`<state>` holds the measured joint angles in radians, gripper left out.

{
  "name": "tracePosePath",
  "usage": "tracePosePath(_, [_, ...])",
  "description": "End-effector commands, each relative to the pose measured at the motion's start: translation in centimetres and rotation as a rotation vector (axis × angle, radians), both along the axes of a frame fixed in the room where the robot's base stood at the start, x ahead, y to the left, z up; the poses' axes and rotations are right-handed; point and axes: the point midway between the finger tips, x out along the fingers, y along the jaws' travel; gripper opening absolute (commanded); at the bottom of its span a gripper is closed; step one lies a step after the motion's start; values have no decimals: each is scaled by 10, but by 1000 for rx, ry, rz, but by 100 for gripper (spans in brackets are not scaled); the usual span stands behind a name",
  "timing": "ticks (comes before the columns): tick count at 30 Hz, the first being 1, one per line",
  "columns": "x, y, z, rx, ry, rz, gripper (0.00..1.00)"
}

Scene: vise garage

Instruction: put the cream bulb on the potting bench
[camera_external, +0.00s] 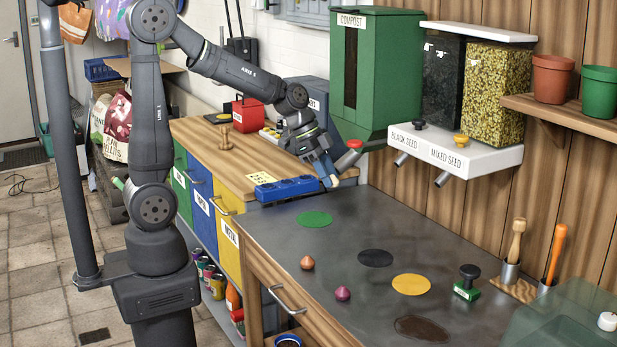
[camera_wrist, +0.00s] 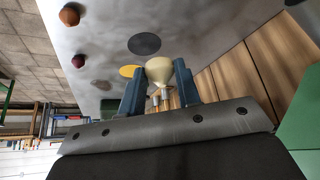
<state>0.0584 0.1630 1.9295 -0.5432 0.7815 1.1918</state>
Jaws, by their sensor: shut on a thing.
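The cream bulb (camera_wrist: 160,70) is between the two blue fingers of my gripper (camera_wrist: 162,82) in the wrist view. My gripper is shut on it, its wider end facing away from the wrist. In the external view my gripper (camera_external: 326,170) is above the back left of the potting bench, and a small cream part of the bulb (camera_external: 334,181) shows at the fingertips. The grey potting bench (camera_external: 345,250) bears a green disc (camera_external: 314,218), a black disc (camera_external: 375,258), a yellow disc (camera_external: 411,284) and a dark brown patch (camera_external: 422,328).
An orange-brown bulb (camera_external: 307,262) and a purple bulb (camera_external: 342,293) lie on the bench's left side. A green stamp (camera_external: 467,282) stands at right. A blue block (camera_external: 288,188) lies left of my gripper. The green compost bin (camera_external: 375,75) and seed dispensers (camera_external: 455,148) hang behind.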

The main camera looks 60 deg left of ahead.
Motion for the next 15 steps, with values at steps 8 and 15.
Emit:
tracePosePath(8, [-63,-96,-16,-4,0,-412,9])
tracePosePath(15, [-129,-157,-26,-10,-2,-746,9])
